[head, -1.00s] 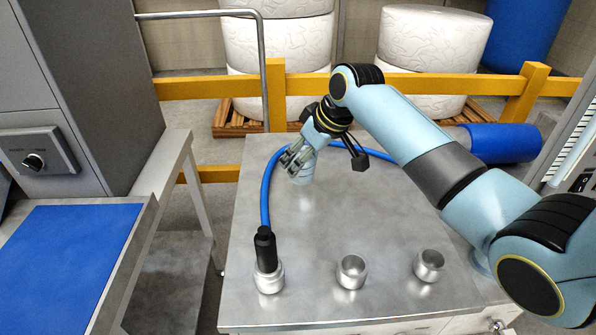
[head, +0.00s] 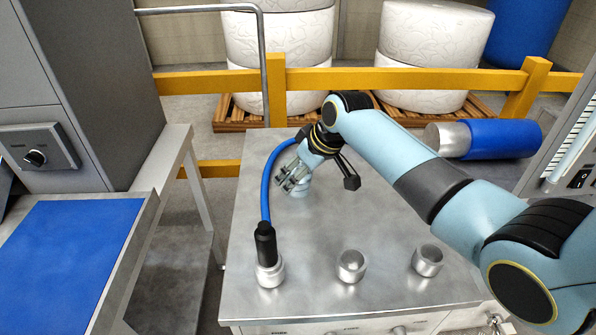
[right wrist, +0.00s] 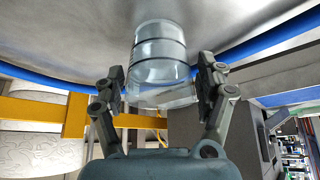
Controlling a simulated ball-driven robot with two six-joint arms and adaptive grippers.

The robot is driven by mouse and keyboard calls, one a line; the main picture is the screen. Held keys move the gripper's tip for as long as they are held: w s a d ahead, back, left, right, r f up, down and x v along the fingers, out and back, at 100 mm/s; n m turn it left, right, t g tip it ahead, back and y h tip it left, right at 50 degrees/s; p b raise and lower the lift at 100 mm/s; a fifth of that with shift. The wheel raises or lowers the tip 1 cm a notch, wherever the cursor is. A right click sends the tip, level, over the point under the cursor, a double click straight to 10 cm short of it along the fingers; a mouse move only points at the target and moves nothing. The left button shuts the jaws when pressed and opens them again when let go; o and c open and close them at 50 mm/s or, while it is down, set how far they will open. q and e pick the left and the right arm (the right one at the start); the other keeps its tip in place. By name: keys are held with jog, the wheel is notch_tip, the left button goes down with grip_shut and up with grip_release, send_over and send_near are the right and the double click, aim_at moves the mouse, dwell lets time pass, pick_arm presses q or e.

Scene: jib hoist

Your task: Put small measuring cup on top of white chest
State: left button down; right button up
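A small clear cup (head: 301,187) with dark bands is at the back left of the metal-topped cabinet; the right wrist view shows it close up (right wrist: 160,60). I cannot tell whether the cup touches the top. The cabinet has a grey metal top (head: 330,225) and pale drawer fronts (head: 350,329); no other white chest is clear. My left gripper is not in view.
A black-handled metal piece (head: 267,262) with a blue hose (head: 265,190) stands at the front left. Two metal knob-like pieces (head: 351,266) (head: 427,261) stand to its right. A blue-topped bench (head: 75,250) is at left, a yellow rail (head: 400,82) behind. The middle of the top is clear.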

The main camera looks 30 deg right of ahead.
jog(key=shift+o, duration=0.7)
jog(key=shift+r, duration=0.1)
jog(key=shift+r, duration=0.2)
jog(key=v, duration=1.1)
jog(key=shift+s+r, duration=0.25)
jog(key=shift+d, duration=0.1)
